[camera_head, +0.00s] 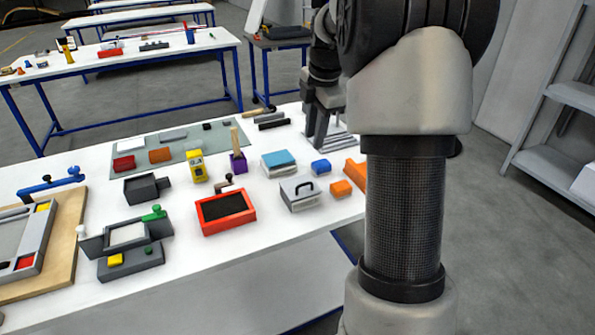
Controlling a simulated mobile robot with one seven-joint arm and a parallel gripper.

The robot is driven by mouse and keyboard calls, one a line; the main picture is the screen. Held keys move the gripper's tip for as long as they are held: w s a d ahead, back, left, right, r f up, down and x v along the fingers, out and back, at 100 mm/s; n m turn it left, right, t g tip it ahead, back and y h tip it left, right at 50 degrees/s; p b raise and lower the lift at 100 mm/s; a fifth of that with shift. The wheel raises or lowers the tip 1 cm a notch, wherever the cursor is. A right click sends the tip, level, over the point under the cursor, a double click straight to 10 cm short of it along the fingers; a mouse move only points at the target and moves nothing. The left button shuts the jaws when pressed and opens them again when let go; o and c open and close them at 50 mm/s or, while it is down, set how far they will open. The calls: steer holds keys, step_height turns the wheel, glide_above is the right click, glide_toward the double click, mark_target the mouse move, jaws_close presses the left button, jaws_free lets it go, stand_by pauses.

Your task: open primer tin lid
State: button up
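My gripper (317,135) points down over the back right of the white table (290,236), beside a pale rack-like object that it partly covers. Its fingers are small and dark here, and I cannot tell whether they are apart or hold anything. No item is clearly marked as the primer tin. A grey box with a black handle on top (300,193) stands to the front left of my gripper. A yellow upright container with a dark marking (196,167) stands farther left. Both are apart from my gripper. I cannot make out a separate lid on either.
A grey clamp-like fixture (128,234) is at left. My arm hides the table's right end.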

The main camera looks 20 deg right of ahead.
mark_target(307, 183)
steer(key=w+f, duration=0.1)
steer(key=f, duration=0.4)
steer(key=w+f, duration=0.1)
steer(key=f, duration=0.4)
steer(key=w+f, duration=0.1)
steer(key=f, duration=0.5)
steer(key=shift+w+a+b, duration=0.1)
steer(key=shift+b, duration=0.3)
steer(key=shift+c, duration=0.4)
jaws_close()
